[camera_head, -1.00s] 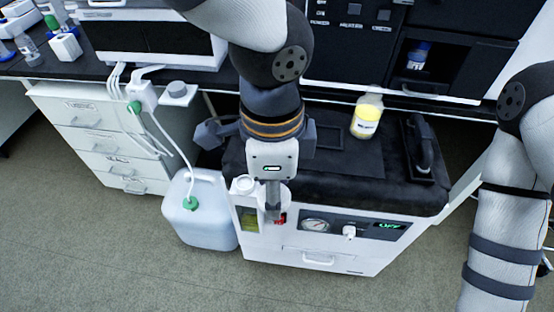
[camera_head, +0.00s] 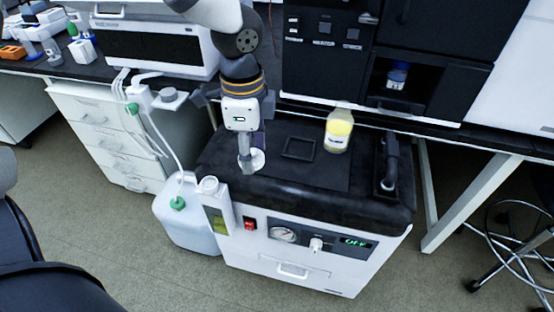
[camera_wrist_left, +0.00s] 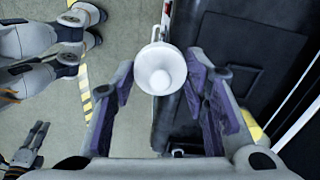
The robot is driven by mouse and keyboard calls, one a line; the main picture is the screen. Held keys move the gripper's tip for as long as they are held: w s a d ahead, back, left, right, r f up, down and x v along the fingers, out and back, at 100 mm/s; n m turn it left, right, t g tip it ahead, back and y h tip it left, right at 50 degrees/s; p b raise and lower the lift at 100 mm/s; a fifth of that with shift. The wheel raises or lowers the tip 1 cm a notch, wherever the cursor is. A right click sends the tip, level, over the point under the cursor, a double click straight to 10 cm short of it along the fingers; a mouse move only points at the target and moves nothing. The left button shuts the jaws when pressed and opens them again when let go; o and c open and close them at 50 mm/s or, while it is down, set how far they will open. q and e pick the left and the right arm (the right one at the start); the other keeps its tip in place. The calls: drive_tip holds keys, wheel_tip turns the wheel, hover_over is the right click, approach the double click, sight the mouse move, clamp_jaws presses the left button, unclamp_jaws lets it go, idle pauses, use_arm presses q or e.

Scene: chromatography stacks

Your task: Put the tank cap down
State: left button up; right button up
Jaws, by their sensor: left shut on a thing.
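The tank cap (camera_wrist_left: 160,70) is a round white cap with a raised knob. It is held between the fingers of my left gripper (camera_wrist_left: 158,92). In the head view my left gripper (camera_head: 250,160) points down over the front left part of the black top of the chiller-like unit (camera_head: 300,240), and the cap (camera_head: 257,161) shows white at the fingertips. I cannot tell whether the cap touches the top. A dark gripper shape, seemingly my right gripper (camera_wrist_left: 30,147), is small at the lower left of the wrist view; its jaws are unclear.
A bottle of yellow liquid (camera_head: 338,131) and a black handle (camera_head: 390,163) stand on the unit's top. The middle of the top is clear.

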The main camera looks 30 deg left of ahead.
use_arm(q)
drive_tip(key=b, duration=0.3)
hover_over(266, 164)
drive_tip(key=f, duration=0.8)
drive_tip(key=shift+s+d+f, duration=0.1)
drive_tip(key=shift+s+f, duration=0.2)
drive_tip(key=shift+f, duration=0.05)
drive_tip(key=f, duration=0.3)
drive_tip(key=shift+w+f, duration=0.2)
drive_tip(key=shift+w, duration=0.05)
drive_tip(key=shift+r, duration=0.15)
use_arm(e)
drive_tip(key=s+f+g, duration=0.1)
drive_tip(key=s+f, duration=0.3)
drive_tip(key=shift+s+f+g, duration=0.3)
drive_tip(key=shift+s+g, duration=0.1)
use_arm(q)
drive_tip(key=o, duration=0.5)
drive_tip(key=shift+f, duration=0.2)
drive_tip(key=o, duration=0.4)
drive_tip(key=shift+o, duration=0.2)
